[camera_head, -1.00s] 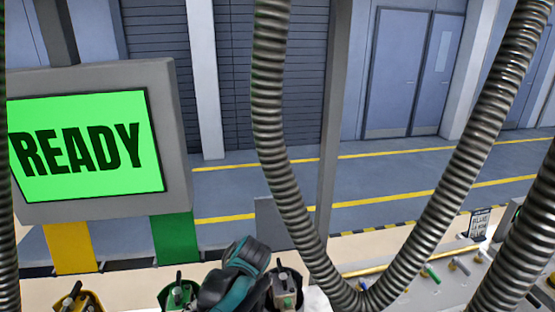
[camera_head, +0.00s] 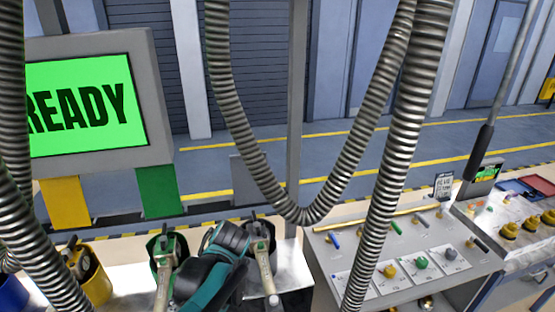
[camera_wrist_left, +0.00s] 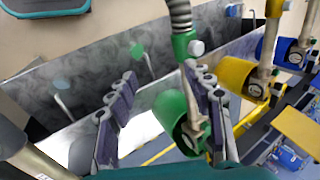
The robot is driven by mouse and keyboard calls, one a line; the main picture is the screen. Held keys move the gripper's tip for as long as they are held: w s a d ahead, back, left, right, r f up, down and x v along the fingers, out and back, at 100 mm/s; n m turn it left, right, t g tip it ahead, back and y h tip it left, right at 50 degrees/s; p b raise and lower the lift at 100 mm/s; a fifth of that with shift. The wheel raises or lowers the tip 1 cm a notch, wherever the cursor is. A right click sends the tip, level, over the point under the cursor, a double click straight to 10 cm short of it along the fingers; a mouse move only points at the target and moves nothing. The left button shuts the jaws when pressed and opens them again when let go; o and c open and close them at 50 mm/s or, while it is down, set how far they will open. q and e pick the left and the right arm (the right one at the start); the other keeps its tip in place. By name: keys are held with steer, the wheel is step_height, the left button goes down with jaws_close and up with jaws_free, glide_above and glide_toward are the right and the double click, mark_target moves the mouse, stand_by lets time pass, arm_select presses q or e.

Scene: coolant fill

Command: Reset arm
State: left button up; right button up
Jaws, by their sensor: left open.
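My left gripper is open in the left wrist view (camera_wrist_left: 160,74), with its two purple-grey padded fingers apart. A green holster (camera_wrist_left: 170,108) with a pale-handled nozzle shows near the right finger; I cannot tell whether they touch. In the head view my teal and black left wrist (camera_head: 213,268) is low in the middle, between the green holster (camera_head: 155,250) and a dark holster with a grey nozzle (camera_head: 262,250). The fingers are not clear there. My right gripper is not in view.
A yellow holster (camera_head: 97,285) and a blue holster (camera_head: 12,295) stand at left. Ribbed hoses (camera_head: 240,130) hang across the view. A bench panel (camera_head: 400,255) with coloured caps and a red tray (camera_head: 538,184) are at right.

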arm_select(q)
steer(key=s+d+f+m+t+h+b, duration=0.2)
steer(key=s+d+f+t+h+b, duration=0.1)
steer(key=s+f+t+h+b, duration=0.2)
steer(key=shift+d+f+t+h+b, duration=0.15)
steer(key=shift+f+t+h+b, duration=0.15)
steer(key=shift+f+t+b, duration=1.55)
steer(key=shift+s+f+g, duration=0.1)
steer(key=shift+f+g, duration=0.35)
steer(key=shift+f, duration=0.25)
